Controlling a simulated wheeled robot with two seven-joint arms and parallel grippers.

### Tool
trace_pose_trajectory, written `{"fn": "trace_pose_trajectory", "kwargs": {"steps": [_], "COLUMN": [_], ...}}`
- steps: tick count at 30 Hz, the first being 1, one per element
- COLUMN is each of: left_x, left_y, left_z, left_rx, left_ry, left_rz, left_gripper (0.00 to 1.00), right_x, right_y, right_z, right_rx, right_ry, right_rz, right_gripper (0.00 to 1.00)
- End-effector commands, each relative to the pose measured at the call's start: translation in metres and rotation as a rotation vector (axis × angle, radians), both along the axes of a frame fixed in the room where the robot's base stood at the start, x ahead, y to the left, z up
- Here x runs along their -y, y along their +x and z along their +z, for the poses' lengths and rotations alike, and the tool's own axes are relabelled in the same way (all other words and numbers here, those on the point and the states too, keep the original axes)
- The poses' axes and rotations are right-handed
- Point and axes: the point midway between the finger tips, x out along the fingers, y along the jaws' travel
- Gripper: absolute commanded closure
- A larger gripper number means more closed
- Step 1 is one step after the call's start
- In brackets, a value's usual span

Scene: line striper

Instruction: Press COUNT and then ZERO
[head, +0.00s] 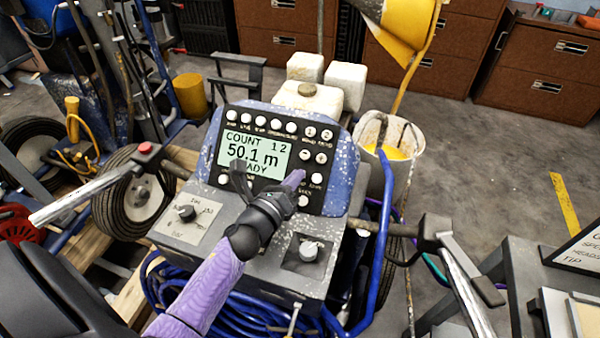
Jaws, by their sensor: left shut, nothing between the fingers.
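The control panel (342,150) has a lit screen (252,150) reading "COUNT 12" and "50.1 m", with a partly hidden last line ending in "ADY". Round white buttons run along its top (260,119) and down its right side (317,178). Their labels are too small to tell which are COUNT and ZERO. My left gripper (297,176) is shut and empty. Its tip is in front of the panel, just right of the screen's lower right corner. I cannot tell whether it touches a button. The gripper and wrist hide part of the panel's lower area. My right gripper is not in view.
Handlebars stick out left (90,192) and right (462,275). A bucket (371,130) with yellow paint stands behind right. Blue hose coils (240,322) lie below.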

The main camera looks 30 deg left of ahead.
Motion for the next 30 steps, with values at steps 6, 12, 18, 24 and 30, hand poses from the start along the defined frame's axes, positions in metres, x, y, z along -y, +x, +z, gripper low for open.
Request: {"fn": "trace_pose_trajectory", "kwargs": {"steps": [6, 12, 18, 24, 30], "left_x": [0.0, -0.0007, -0.0016, -0.0015, -0.0017], "left_y": [0.0, 0.0024, 0.0059, 0.0058, 0.0069], "left_z": [0.0, -0.004, -0.0065, -0.0058, -0.0072], "left_rx": [0.0, 0.0, 0.0, 0.0, 0.0], "left_ry": [0.0, 0.001, 0.001, 0.001, 0.0], "left_rz": [0.0, 0.0, 0.0, 0.0, 0.0], "left_gripper": [1.0, 1.0, 1.0, 1.0, 1.0], "right_x": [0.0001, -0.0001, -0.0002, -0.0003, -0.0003], "right_y": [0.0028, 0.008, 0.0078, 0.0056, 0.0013], "right_z": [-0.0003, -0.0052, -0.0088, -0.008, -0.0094], "right_rx": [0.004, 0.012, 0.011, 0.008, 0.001], "right_ry": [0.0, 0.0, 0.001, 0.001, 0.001], "right_rz": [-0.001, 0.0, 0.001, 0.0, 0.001], "right_gripper": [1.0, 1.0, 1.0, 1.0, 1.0]}}
